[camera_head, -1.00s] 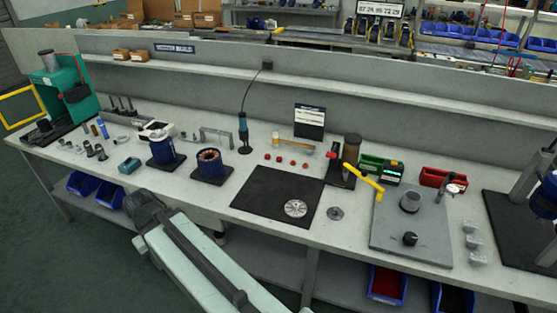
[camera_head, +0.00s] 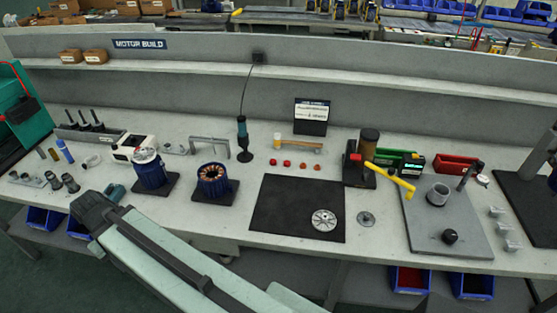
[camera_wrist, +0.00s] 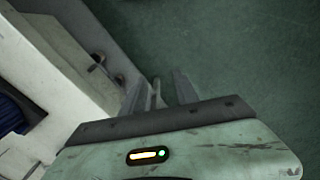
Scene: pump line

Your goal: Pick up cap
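I cannot tell for sure which part is the cap. Several small red pieces (camera_head: 287,163) lie in a row on the bench behind the black mat. A silver slotted disc (camera_head: 324,220) lies on the mat's front right part, and a smaller grey disc (camera_head: 365,218) lies just right of the mat. A black round knob-like part (camera_head: 450,237) sits on the grey plate. My gripper (camera_wrist: 160,82) shows in the wrist view with its two fingers apart and nothing seen held. Green floor lies behind it, away from all these parts.
The bench (camera_head: 270,258) carries a black mat (camera_head: 285,195), a grey plate (camera_head: 425,225), a yellow-handled tool (camera_head: 392,175), a copper-wound stator (camera_head: 212,180) and a blue motor housing (camera_head: 150,172). Blue bins (camera_head: 472,285) sit below. My arm crosses the lower left.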

